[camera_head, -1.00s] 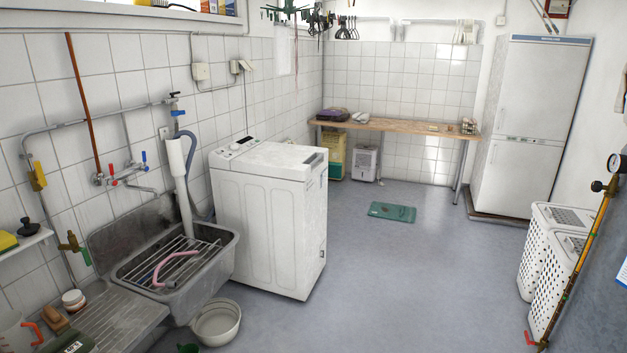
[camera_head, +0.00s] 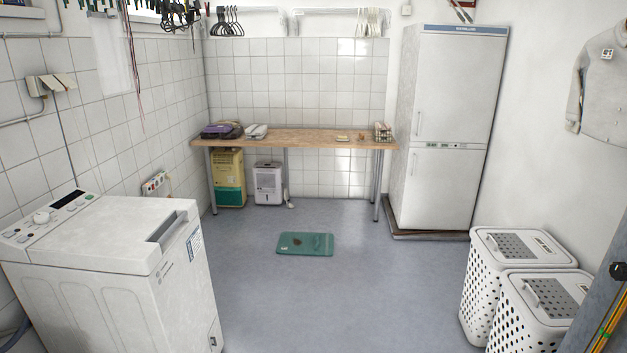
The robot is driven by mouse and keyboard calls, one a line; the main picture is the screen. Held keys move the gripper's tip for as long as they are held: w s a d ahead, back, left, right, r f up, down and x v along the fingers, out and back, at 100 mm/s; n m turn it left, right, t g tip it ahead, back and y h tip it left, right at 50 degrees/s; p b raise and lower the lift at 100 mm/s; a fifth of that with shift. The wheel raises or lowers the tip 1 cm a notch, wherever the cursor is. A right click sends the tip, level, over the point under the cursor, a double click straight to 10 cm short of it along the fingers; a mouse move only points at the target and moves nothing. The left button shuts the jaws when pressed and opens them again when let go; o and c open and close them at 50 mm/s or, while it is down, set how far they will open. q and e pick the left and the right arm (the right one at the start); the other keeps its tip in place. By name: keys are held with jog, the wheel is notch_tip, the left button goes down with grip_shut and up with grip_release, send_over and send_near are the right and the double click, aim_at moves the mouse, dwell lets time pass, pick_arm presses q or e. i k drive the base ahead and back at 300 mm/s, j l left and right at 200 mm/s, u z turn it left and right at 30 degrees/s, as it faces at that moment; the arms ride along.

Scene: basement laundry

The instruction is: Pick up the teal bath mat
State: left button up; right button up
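The teal bath mat (camera_head: 290,249) lies flat on the grey floor in the middle of the room, in front of the wooden table. A small dark brownish patch or object shows on its middle; I cannot tell which. Neither of my grippers is in view.
A white top-loading washing machine (camera_head: 120,270) stands at the near left. White laundry baskets (camera_head: 485,290) stand at the near right. A fridge (camera_head: 450,130) and a wooden table (camera_head: 300,141) are at the back. The floor (camera_head: 330,305) around the mat is clear.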

aim_at(289, 242)
jog(key=i, duration=4.35)
